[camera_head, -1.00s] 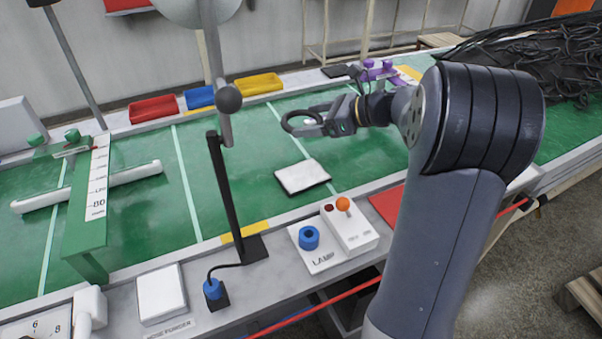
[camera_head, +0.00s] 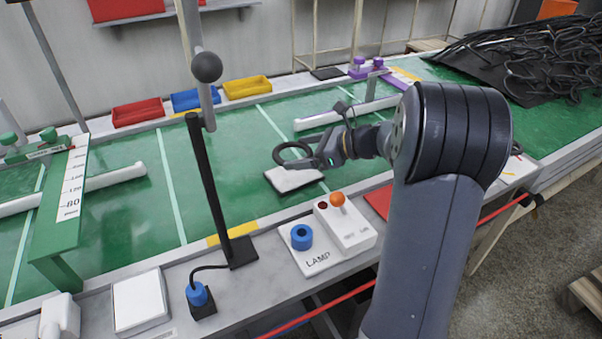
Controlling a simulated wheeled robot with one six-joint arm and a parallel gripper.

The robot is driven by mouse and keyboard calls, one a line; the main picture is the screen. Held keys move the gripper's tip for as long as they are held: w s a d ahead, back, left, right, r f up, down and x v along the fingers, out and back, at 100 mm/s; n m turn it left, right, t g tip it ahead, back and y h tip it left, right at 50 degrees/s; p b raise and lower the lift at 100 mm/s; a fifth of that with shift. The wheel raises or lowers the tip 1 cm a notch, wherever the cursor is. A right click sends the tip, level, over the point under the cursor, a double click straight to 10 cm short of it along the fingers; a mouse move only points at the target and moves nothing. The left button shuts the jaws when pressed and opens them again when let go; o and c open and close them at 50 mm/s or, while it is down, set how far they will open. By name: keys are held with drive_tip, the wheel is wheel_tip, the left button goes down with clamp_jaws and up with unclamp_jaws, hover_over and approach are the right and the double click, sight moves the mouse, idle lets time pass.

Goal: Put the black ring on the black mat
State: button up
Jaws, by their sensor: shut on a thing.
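The black ring (camera_head: 276,154) is held at the left end of my gripper (camera_head: 319,162), which is shut on the ring's right side. The ring appears above the far edge of a white pad with a dark rim (camera_head: 293,180); its exact height is unclear. A small flat black mat (camera_head: 327,73) lies at the back edge of the bench, left of the purple clamps. The ring and gripper are apart from it, nearer to me.
Red (camera_head: 138,112), blue (camera_head: 196,99) and yellow (camera_head: 247,87) trays line the back edge. A white pipe (camera_head: 345,114) lies behind my gripper. A dark post (camera_head: 208,190) stands left. Black hoses (camera_head: 550,55) are heaped at right. A lamp box (camera_head: 345,223) stands in front.

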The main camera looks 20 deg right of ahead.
sight(305, 176)
drive_tip(key=shift+f+b, duration=0.7)
drive_tip(key=shift+f, duration=1.9)
drive_tip(key=shift+f, duration=0.15)
drive_tip(key=o, duration=0.8)
drive_tip(key=shift+o, duration=0.2)
drive_tip(key=shift+r, duration=0.2)
drive_tip(key=shift+s+d+r, duration=0.15)
drive_tip(key=shift+d, duration=0.15)
drive_tip(key=p+v, duration=0.2)
drive_tip(key=v, duration=0.9)
drive_tip(key=shift+s+d, duration=0.1)
drive_tip(key=shift+s, duration=0.05)
